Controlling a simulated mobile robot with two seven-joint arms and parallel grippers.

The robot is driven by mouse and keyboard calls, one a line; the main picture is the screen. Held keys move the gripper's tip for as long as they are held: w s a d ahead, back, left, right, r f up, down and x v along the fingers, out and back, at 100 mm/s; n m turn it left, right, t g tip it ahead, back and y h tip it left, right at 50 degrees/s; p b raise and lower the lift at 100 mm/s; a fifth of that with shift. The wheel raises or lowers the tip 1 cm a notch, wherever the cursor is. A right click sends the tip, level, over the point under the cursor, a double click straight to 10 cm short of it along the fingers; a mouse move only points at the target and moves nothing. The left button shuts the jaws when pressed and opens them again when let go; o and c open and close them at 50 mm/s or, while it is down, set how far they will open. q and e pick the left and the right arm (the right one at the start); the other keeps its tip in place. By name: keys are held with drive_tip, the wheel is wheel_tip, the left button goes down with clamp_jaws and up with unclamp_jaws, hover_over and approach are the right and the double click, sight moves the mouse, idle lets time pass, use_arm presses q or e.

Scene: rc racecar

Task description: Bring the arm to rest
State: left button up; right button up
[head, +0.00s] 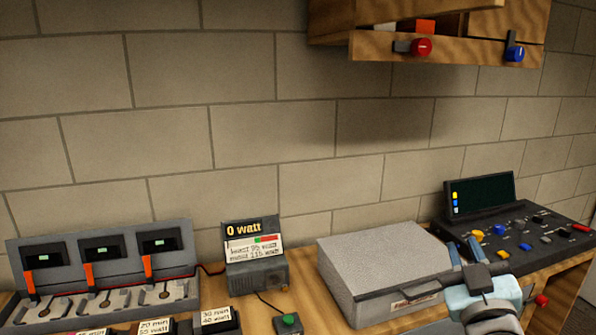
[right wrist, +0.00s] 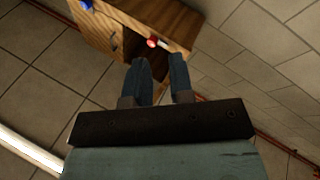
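My right gripper (head: 465,252) is at the lower right of the head view, between the grey case and the dark control console. Its two blue fingers point up and away, with a gap between them and nothing held. The right wrist view also shows the fingers (right wrist: 161,82) apart and empty, with a wooden cabinet beyond them. My left gripper is not in view.
A grey case (head: 375,262) with a front handle lies left of the gripper. The control console (head: 515,230) with a screen is close behind it. A wattmeter (head: 254,255) and a three-slot station (head: 105,262) stand left. A wooden cabinet (head: 450,47) hangs above.

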drive_tip(key=s+d+f+m+g, duration=0.1)
drive_tip(key=s+f+g, duration=0.15)
drive_tip(key=f, duration=0.45)
drive_tip(key=s+d+f+m+g, duration=0.1)
drive_tip(key=s+f+g, duration=0.1)
drive_tip(key=f+g, duration=0.35)
drive_tip(key=s+a+f+g+y, duration=0.2)
drive_tip(key=s+f+g, duration=0.8)
drive_tip(key=s+f, duration=1.05)
drive_tip(key=w+a+f+t+y+p, duration=0.2)
drive_tip(key=w+a+t+p, duration=0.3)
drive_tip(key=p, duration=0.5)
drive_tip(key=shift+w+a+f+n+t+y+p, duration=0.15)
drive_tip(key=shift+a+f+n+t+y+p, duration=0.25)
drive_tip(key=shift+a+t, duration=0.5)
drive_tip(key=shift+w+d+r, duration=0.1)
drive_tip(key=shift+d+r, duration=0.05)
drive_tip(key=shift+d, duration=0.1)
